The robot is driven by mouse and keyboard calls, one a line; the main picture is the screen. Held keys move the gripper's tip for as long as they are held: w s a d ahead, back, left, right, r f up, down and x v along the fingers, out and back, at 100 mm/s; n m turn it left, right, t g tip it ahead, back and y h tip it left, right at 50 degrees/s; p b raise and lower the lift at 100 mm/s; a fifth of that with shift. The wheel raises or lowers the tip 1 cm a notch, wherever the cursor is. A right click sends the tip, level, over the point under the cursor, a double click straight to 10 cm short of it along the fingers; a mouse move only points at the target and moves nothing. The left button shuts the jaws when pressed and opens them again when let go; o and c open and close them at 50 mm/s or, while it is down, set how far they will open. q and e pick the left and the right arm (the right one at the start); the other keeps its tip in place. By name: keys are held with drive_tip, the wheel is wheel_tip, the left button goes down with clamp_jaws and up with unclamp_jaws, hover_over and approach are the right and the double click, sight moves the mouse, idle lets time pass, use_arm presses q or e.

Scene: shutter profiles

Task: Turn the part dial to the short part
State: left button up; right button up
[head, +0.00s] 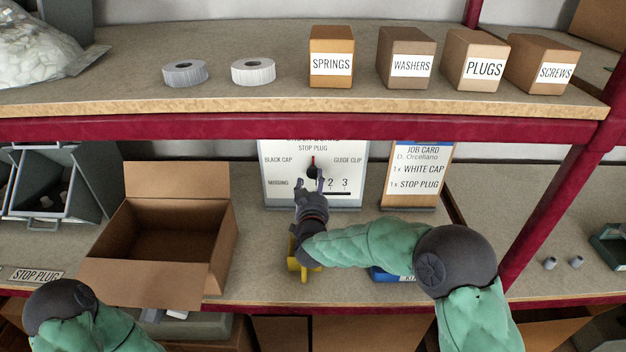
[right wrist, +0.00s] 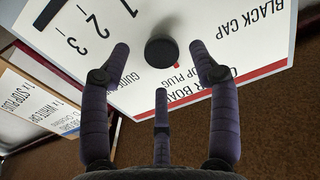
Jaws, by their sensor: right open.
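The order board (head: 285,186) stands upright under the upper shelf. Its part dial (head: 313,171) is a dark round knob with a red pointer aimed up at STOP PLUG. Other labels read BLACK CAP, GUIDE CLIP and MISSING, with numbers 1, 2, 3 at lower right. My right gripper (head: 309,186) is open just in front of the dial.
A job card (head: 418,175) right of the board lists 1x WHITE CAP and 1x STOP PLUG. An open cardboard box (head: 219,250) stands left. The upper shelf's red beam (head: 250,127) runs above the board. A yellow thing (head: 292,262) sits below my right wrist.

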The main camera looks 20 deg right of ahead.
sight(313, 176)
drive_tip(key=shift+b+x, duration=0.5)
drive_tip(key=shift+x, duration=1.5)
drive_tip(key=c, duration=1.2)
